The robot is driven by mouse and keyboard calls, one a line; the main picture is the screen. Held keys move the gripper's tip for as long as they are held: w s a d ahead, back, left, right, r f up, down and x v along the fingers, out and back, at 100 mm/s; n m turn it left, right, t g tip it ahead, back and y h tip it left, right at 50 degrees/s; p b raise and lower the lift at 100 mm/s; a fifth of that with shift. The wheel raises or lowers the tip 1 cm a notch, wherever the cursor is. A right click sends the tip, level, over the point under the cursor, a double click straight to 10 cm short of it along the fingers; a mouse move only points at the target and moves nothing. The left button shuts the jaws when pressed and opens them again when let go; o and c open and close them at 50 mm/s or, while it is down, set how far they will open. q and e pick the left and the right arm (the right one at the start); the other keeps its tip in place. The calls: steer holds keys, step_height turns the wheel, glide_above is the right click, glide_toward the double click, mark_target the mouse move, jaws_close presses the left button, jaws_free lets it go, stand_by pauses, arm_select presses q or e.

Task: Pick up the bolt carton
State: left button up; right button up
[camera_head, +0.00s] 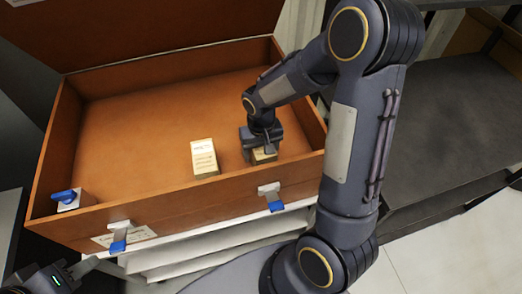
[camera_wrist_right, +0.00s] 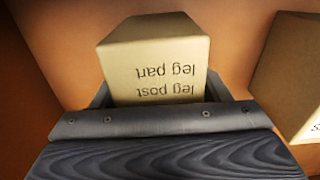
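A small tan carton (camera_head: 263,155) stands in the brown wooden chest near its front right. My right gripper (camera_head: 262,143) is down over it. In the right wrist view this carton (camera_wrist_right: 155,65) sits between the fingers and reads "leg post" and "leg part", upside down; whether the fingers press on it is unclear. A second carton (camera_head: 205,158) with a pale printed label stands to its left, and part of it shows in the right wrist view (camera_wrist_right: 295,75). I cannot read "bolt" on either. My left gripper (camera_head: 78,270) is low at the left, outside the chest, partly cut off.
The open chest (camera_head: 165,214) has its lid raised behind. A blue-handled item (camera_head: 67,199) is in its front left corner. Blue-tipped latches (camera_head: 118,242) hang on its front wall. A dark shelf (camera_head: 445,130) stands at the right. The chest floor's left and back are clear.

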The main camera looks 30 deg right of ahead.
steer(key=c, duration=1)
steer(key=shift+c, duration=0.2)
